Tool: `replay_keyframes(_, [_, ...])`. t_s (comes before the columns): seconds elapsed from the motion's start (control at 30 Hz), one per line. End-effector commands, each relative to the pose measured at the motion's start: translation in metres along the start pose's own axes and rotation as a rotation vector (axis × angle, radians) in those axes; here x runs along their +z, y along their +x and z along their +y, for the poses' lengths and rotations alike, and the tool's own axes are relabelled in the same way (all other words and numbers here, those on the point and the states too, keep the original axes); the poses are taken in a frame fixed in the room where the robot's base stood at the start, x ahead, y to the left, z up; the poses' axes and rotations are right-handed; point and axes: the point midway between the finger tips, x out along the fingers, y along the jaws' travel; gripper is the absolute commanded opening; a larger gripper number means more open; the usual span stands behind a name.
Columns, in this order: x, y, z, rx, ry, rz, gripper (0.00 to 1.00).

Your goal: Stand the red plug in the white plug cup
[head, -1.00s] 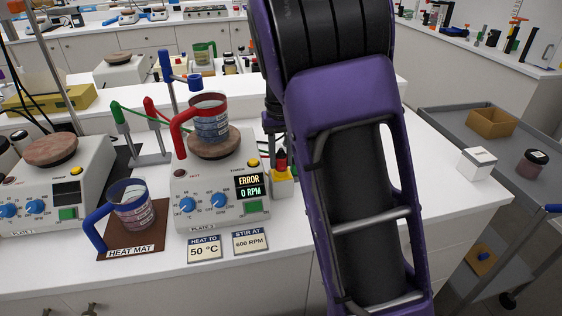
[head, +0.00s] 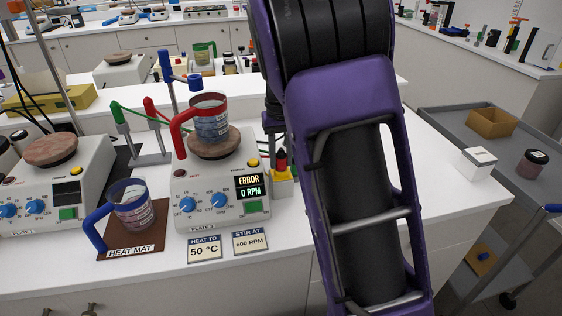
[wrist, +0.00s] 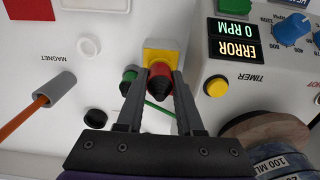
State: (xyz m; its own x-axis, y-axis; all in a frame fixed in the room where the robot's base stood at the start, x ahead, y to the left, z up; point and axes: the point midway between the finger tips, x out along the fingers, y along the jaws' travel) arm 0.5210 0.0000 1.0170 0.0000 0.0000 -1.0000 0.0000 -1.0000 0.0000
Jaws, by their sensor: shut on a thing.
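The red plug (wrist: 160,69), with a dark upper part, is between the fingertips of my gripper (wrist: 160,80) in the wrist view. My gripper is shut on it. The plug is at a yellow square holder (wrist: 163,54); I cannot tell whether it is still seated there or just clear. In the head view the red plug (head: 281,165) shows upright at the yellow holder (head: 283,187), beside my arm. A round white cup (wrist: 88,47), which looks like the white plug cup, stands apart to the left in the wrist view. My arm hides this area in the head view.
A green plug (wrist: 130,77) and a black round piece (wrist: 95,117) are close by my gripper. A grey holder with an orange rod (wrist: 55,92) stands left. The hot plate (head: 215,205), showing ERROR and 0 RPM, carries a red-handled beaker (head: 211,122) close beside.

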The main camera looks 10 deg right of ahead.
Motion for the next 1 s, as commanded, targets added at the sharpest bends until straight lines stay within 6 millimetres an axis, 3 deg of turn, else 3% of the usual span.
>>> replay_keyframes(1.0, [-0.0001, -0.0089, 0.0000, 0.000, 0.000, 0.000, 0.00])
